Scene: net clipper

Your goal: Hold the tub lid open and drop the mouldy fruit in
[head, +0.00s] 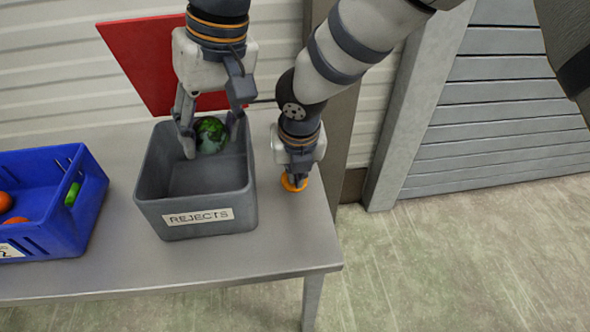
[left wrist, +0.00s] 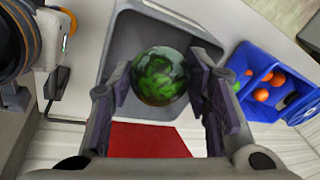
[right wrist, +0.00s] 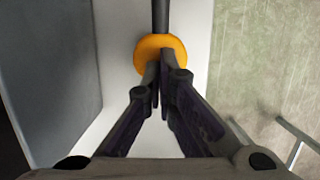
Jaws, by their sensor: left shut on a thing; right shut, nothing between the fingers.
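The grey tub (head: 195,226), labelled REJECTS, stands on the table with its red lid (head: 140,62) raised behind it; the lid also shows in the left wrist view (left wrist: 148,140). My left gripper (head: 211,142) is shut on the mouldy fruit (head: 211,131), a round green and dark patchy ball. It holds the fruit inside the tub's mouth near the back. The left wrist view shows the fruit (left wrist: 160,75) between both fingers. My right gripper (head: 294,178) is shut and empty, pointing down at an orange disc (head: 293,186) right of the tub. Its fingertips overlap the disc (right wrist: 153,44); contact is unclear.
A blue crate (head: 40,230) with several orange fruits and a green item stands left of the tub. The table's (head: 220,268) right edge lies just beyond the orange disc. A dark bar (right wrist: 161,15) runs up to the disc. Bare table lies in front of the tub.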

